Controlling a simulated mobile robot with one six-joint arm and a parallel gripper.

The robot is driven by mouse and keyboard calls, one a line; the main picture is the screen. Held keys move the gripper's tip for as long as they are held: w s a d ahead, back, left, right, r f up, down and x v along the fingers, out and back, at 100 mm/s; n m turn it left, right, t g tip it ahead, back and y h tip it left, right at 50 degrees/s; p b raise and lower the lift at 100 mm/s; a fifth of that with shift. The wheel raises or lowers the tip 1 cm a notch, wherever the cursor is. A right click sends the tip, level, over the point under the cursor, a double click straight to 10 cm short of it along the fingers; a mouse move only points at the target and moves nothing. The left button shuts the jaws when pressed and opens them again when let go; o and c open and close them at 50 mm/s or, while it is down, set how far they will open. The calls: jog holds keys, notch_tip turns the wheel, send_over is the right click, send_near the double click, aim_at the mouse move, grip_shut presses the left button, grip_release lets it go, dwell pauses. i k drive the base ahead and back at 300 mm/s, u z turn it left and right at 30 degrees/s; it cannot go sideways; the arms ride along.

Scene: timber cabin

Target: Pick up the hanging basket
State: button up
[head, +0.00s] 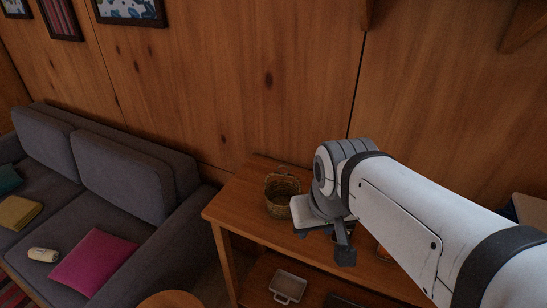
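A woven brown hanging basket (280,206) stands upright on the top of a wooden shelf table (237,206), near its left end. My gripper (325,238) is just to the right of the basket in the picture, pointing down over the table. Part of my gripper overlaps the basket's lower right edge in the picture. One dark finger shows clearly. The rest of the gripper is hard to make out, so its opening is unclear. I cannot tell whether it touches the basket.
A grey sofa (115,180) with a pink cushion (93,262) stands to the left. A round wooden top (170,300) is at the bottom. The timber wall (235,90) rises behind the table.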

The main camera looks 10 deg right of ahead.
aim_at(279, 193)
jog(key=u, duration=0.05)
jog(key=k, duration=1.2)
jog(key=u, duration=0.8)
jog(key=i, duration=1.3)
jog(key=u, duration=0.05)
